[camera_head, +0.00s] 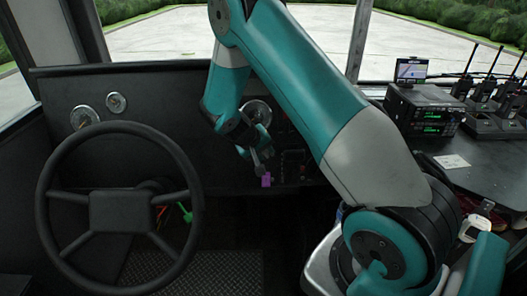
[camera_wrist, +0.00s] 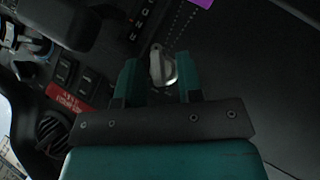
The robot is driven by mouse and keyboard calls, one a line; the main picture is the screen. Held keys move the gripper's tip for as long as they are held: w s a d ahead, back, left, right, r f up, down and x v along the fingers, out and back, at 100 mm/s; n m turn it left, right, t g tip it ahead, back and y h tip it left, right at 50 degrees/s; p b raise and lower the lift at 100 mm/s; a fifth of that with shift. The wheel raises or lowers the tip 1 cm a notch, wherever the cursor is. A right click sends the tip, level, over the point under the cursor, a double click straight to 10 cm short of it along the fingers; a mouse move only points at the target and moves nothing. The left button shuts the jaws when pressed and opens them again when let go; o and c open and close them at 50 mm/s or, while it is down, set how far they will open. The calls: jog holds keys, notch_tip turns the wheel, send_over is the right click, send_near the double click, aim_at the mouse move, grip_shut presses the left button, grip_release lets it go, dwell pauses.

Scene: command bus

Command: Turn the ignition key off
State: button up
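The ignition key (camera_wrist: 160,68), with a pale silver head, sits on the dark dash panel in the wrist view. My gripper (camera_wrist: 159,70) is open, with one teal finger on each side of the key. Gaps show between the key and both fingers, so it does not look gripped. In the head view my gripper (camera_head: 260,157) is down at the dash, right of the steering wheel. The key cannot be made out clearly there.
The steering wheel (camera_head: 120,220) stands left of my arm. A purple tag (camera_head: 266,180) is just below my gripper. In the wrist view, switches and a red label (camera_wrist: 68,97) lie left of the key. Radios (camera_head: 425,112) stand on the right-hand counter.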

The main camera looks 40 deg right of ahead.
jog(key=v, duration=1.7)
jog(key=shift+r, duration=0.2)
jog(key=shift+a+r, duration=0.1)
